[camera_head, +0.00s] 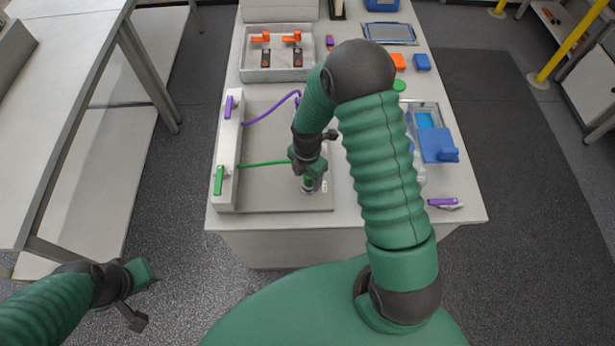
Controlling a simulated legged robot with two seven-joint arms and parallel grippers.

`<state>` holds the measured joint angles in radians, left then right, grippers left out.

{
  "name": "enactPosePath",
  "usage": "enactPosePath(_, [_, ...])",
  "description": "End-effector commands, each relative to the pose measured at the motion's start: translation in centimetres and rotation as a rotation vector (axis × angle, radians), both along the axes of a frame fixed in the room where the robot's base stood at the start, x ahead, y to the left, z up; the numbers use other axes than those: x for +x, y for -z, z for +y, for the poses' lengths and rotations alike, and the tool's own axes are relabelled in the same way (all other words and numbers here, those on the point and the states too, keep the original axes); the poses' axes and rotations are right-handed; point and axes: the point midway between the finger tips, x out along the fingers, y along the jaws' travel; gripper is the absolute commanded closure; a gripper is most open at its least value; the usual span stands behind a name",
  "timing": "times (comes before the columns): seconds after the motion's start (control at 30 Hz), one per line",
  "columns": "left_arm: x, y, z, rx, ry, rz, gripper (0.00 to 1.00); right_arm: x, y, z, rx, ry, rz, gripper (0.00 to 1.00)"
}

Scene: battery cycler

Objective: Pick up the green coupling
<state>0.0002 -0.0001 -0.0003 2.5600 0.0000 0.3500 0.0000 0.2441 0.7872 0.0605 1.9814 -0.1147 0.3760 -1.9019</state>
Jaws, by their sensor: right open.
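The green coupling (308,184) stands on the grey tray (270,198), partly hidden by my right gripper. A green hose (264,163) runs from the white block on the left toward it. My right gripper (309,176) points down right over the coupling, open, with its fingertips at the coupling's top. Whether they touch it cannot be seen. My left gripper (142,275) is low at the left, off the table and away from the coupling; its jaw gap is not clear.
The white block (228,150) carries a purple handle (228,107) and a green handle (219,180). A purple hose (270,109) arcs toward my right arm. A blue box (438,146) and a purple-handled item (443,202) lie at the right. My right arm hides the table's middle.

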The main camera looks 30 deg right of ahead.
Motion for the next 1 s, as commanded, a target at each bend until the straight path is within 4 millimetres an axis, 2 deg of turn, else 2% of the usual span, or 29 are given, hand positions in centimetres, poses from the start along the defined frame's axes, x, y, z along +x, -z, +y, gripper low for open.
enactPosePath(0.17, [0.0,0.01,-0.02,0.0,0.001,0.0,0.64,-0.01,0.02,-0.02,-0.001,0.001,-0.001,0.41])
enactPosePath(0.63, [0.0,0.01,-0.01,0.0,0.0,0.0,0.64,0.01,-0.04,0.0,-0.001,0.001,-0.001,1.0])
enactPosePath(1.0, [0.0,0.02,-0.02,0.0,0.001,0.0,0.64,0.05,-0.2,0.0,-0.001,0.001,-0.002,1.0])
